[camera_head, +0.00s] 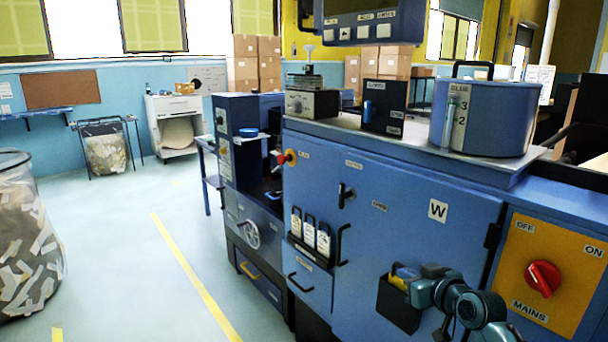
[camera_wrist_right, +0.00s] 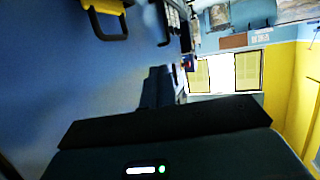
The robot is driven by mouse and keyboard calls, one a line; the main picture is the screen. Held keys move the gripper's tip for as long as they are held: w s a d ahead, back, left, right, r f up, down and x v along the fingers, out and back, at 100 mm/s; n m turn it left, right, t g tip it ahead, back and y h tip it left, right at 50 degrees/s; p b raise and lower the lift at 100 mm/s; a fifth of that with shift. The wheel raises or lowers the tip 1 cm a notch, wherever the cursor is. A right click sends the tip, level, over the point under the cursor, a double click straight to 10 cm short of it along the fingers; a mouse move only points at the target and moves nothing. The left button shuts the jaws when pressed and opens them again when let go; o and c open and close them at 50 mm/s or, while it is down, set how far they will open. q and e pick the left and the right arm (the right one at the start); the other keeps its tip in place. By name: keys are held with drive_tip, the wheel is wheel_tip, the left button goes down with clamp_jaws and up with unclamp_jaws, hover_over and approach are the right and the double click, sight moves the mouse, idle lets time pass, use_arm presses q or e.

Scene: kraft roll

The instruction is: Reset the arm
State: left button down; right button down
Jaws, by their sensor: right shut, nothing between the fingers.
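My right arm comes in at the lower right of the head view, in front of the blue machine (camera_head: 410,200). Its dark right gripper (camera_head: 437,271) is small there, just right of a black pocket (camera_head: 398,304) on the machine's front. The gripper is shut and empty. I cannot tell whether it touches the pocket. In the right wrist view a wide dark bar of the gripper (camera_wrist_right: 165,126) crosses the lower part, with a small green light below it. My left gripper does not show.
A blue GLUE pot (camera_head: 484,116) stands on top. A bin of paper scraps (camera_head: 28,240) stands left. The floor between is clear.

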drive_tip(key=s+a+f+g+p, duration=0.15)
drive_tip(key=s+a+f, duration=0.25)
drive_tip(key=s+f, duration=0.95)
drive_tip(key=s+a+f, duration=0.2)
drive_tip(key=s, duration=0.8)
drive_tip(key=s+a+f+g+h, duration=0.1)
drive_tip(key=s+a+f, duration=0.1)
drive_tip(key=s, duration=0.8)
drive_tip(key=shift+s+a+m+p, duration=0.25)
drive_tip(key=shift+a+m+p, duration=0.1)
drive_tip(key=shift+m+p, duration=0.1)
